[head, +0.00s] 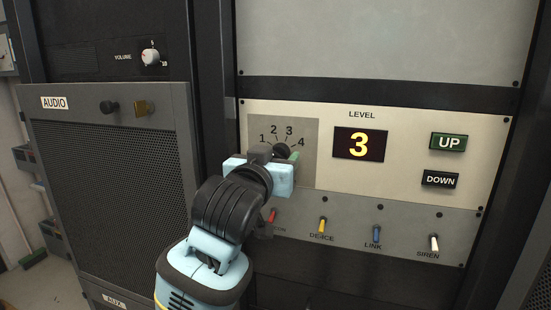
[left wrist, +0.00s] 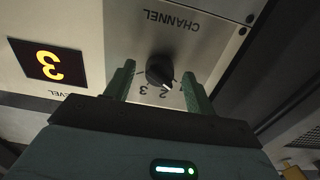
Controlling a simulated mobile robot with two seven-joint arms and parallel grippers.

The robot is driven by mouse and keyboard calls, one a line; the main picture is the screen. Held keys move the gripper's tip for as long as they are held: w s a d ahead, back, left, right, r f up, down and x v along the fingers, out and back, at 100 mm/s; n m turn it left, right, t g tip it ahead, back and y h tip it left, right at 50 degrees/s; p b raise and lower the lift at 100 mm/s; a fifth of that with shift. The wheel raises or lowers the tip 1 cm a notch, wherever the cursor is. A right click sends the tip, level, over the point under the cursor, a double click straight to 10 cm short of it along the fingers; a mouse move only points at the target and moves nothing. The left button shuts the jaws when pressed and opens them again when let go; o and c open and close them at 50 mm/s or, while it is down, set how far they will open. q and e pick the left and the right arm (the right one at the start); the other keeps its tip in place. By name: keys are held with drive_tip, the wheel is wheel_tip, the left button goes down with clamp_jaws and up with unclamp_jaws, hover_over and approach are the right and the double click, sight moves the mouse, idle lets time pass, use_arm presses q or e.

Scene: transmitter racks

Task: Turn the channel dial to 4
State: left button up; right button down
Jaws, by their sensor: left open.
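The channel dial (head: 281,148) is a dark round knob on a grey plate with the numbers 1 to 4, partly covered by my left gripper in the head view. In the left wrist view, which is upside down, the dial (left wrist: 158,71) shows fully, its white mark near the 2, on the side toward the 1. My left gripper (head: 281,154) is open, with one green finger on each side of the dial; gaps show between fingers and knob. The 4 label (head: 301,142) shows in the head view. My right gripper is not in view.
Right of the dial are a level display (head: 360,144) reading 3, an UP button (head: 449,141) and a DOWN button (head: 440,180). Below is a row of small coloured switches, including DE-ICE (head: 322,225). An AUDIO panel (head: 110,180) stands out at the left.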

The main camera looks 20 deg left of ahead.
use_arm(q)
drive_tip(key=shift+w, duration=0.15)
drive_tip(key=c, duration=1)
drive_tip(key=shift+o, duration=0.2)
